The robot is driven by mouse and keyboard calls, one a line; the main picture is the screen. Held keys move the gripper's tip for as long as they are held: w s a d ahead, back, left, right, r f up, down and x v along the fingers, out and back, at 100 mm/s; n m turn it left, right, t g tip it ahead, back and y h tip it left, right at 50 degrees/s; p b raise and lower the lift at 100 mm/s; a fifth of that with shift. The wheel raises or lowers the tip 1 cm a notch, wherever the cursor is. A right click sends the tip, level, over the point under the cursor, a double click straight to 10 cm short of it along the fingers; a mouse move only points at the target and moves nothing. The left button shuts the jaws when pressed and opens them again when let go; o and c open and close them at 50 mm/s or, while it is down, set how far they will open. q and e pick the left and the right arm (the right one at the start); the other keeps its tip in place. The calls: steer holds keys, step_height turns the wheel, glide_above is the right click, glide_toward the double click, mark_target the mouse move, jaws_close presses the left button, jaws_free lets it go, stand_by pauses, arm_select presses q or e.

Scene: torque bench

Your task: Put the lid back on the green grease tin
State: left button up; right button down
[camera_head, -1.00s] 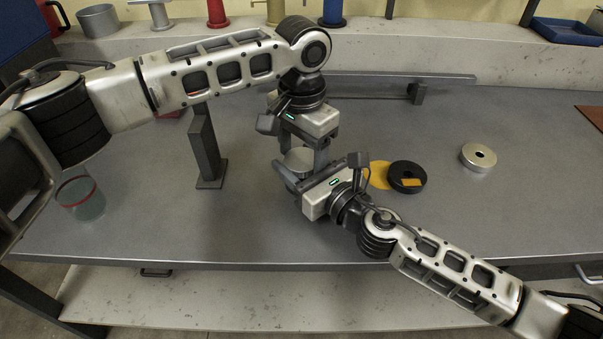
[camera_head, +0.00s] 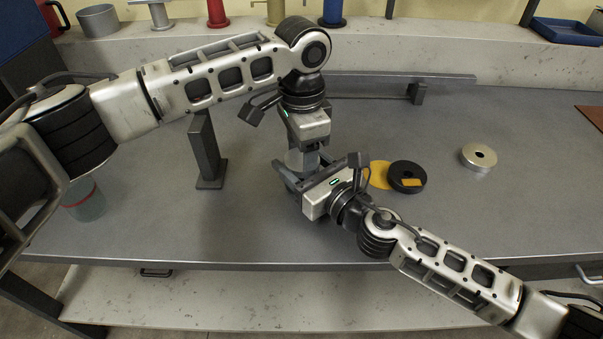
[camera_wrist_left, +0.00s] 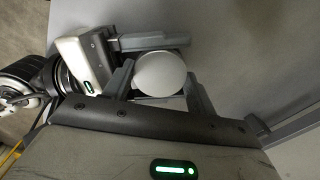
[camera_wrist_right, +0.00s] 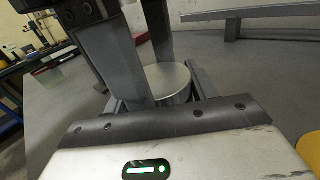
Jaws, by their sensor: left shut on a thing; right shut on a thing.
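A silver-grey round tin (camera_head: 301,161) stands upright near the middle of the bench, mostly hidden by my grippers. Its pale round top shows in the left wrist view (camera_wrist_left: 160,73), and its grey side and flat top show in the right wrist view (camera_wrist_right: 168,82). My left gripper (camera_head: 306,156) reaches down from above and is shut on its upper part. My right gripper (camera_head: 294,178) is shut around it lower down, from the front right. No green shows on it, and I cannot tell lid from body.
A clear greenish jar with a red band (camera_head: 84,202) stands at the left. A dark post (camera_head: 206,150) and a rail (camera_head: 400,78) stand near my left arm. A yellow disc (camera_head: 379,174), black ring (camera_head: 407,178) and silver ring (camera_head: 479,157) lie right.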

mark_target(301, 159)
arm_select(q)
steer(key=shift+d, duration=0.1)
arm_select(e)
steer(key=shift+a, duration=0.1)
stand_by(0.7)
arm_select(q)
steer(key=o, duration=1.1)
steer(key=shift+r, duration=2.35)
steer(key=o, duration=0.5)
steer(key=shift+c, duration=0.2)
